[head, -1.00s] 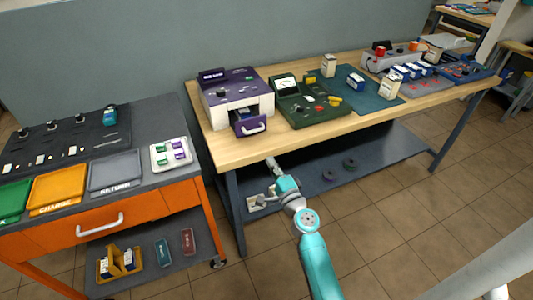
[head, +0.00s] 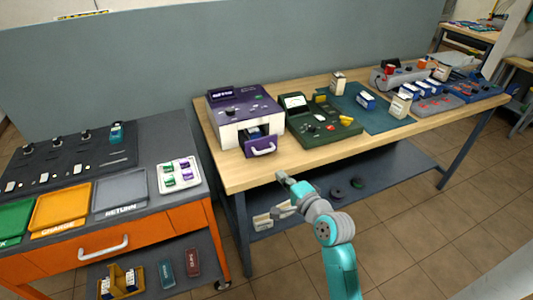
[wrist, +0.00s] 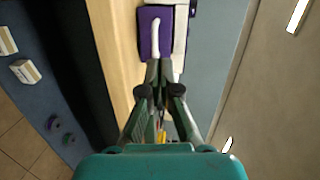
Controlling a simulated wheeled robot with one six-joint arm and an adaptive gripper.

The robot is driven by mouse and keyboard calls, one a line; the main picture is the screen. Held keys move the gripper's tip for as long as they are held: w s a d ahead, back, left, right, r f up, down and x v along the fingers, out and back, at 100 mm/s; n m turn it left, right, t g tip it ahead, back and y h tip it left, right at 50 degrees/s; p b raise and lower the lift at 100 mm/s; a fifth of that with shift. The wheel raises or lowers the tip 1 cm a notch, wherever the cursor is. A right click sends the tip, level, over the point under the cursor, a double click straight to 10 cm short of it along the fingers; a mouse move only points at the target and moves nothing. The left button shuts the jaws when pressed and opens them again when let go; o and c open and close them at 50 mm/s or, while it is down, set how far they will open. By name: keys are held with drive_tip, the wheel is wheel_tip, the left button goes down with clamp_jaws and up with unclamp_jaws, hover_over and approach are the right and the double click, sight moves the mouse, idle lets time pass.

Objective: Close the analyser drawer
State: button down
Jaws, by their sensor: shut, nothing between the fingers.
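The analyser (head: 243,117) is a white box with a purple top at the left end of the wooden bench. Its purple-fronted drawer (head: 262,147) stands out from the front, open, with a white handle (head: 263,151) and blue-and-white contents visible inside. My gripper (head: 281,177) is below and in front of the drawer, near the bench's front edge. In the wrist view my gripper (wrist: 159,66) is shut and empty, its tips pointing at the drawer front (wrist: 149,32) and white handle (wrist: 156,35). I cannot tell if the tips touch the handle.
A green meter unit (head: 322,122) stands right of the analyser on the wooden bench (head: 235,176). An orange cart (head: 135,238) with trays stands to the left. A dark lower shelf (head: 384,165) lies under the bench.

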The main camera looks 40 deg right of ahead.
drive_tip(key=d+m+g+h, duration=0.1)
drive_tip(key=d, duration=0.1)
approach(263, 143)
drive_tip(key=w+f, duration=0.2)
drive_tip(key=w, duration=0.1)
drive_tip(key=shift+d+f, duration=0.1)
drive_tip(key=shift+f, duration=0.1)
drive_tip(key=shift+w, duration=0.1)
idle(0.4)
drive_tip(key=x, duration=0.3)
drive_tip(key=r+x, duration=0.1)
drive_tip(key=x, duration=0.3)
drive_tip(key=shift+w+d+r, duration=0.2)
drive_tip(key=shift+d+r, duration=0.05)
drive_tip(key=shift+w, duration=0.2)
drive_tip(key=shift+r, duration=0.15)
drive_tip(key=shift+w, duration=0.1)
